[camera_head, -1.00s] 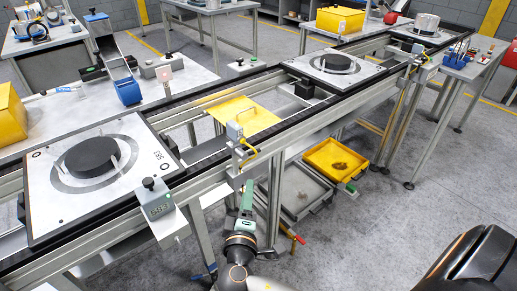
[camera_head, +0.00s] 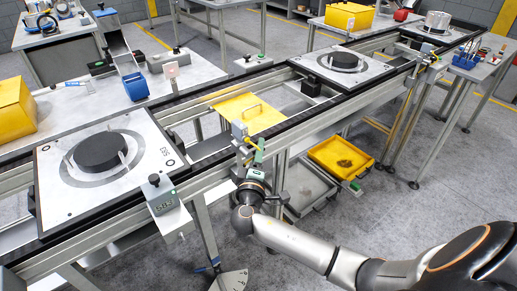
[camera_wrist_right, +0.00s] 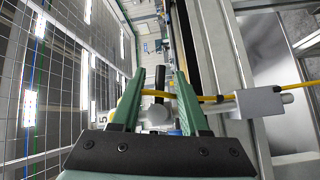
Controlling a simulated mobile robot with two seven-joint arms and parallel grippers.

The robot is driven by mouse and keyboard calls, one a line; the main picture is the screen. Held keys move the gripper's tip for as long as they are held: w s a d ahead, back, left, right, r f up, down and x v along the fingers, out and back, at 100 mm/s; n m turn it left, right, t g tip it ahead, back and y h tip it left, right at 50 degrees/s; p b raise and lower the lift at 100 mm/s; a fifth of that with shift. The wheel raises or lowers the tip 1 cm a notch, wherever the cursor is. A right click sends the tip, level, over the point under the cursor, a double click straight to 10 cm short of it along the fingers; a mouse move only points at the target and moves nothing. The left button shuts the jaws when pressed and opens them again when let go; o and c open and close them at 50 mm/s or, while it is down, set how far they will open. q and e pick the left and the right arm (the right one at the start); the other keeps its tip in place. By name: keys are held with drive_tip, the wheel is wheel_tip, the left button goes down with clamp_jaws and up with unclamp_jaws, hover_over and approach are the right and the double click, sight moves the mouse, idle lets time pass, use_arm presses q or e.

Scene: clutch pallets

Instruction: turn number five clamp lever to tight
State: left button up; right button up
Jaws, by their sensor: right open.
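My right gripper (camera_head: 258,152) is at the near rail of the conveyor, beside a grey box with a yellow cable (camera_head: 240,131). In the right wrist view its two green fingers (camera_wrist_right: 160,95) stand apart. A dark upright handle on a pale round fitting (camera_wrist_right: 157,117) shows between them, apparently untouched. I cannot tell if this is the number five clamp lever, nor its setting. A blue-ended lever (camera_head: 211,264) shows low by a table leg, near a pale fan-shaped plate (camera_head: 231,281). My left gripper is not in view.
A pallet with a black disc (camera_head: 150,168) sits on the conveyor at left, another (camera_head: 369,68) farther right. A yellow tray (camera_head: 341,150) is below the rail. A yellow cable (camera_wrist_right: 210,98) and grey block (camera_wrist_right: 259,102) lie close right of the fingers.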

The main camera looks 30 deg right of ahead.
drive_tip(key=shift+w+d, duration=0.2)
clamp_jaws()
idle(0.3)
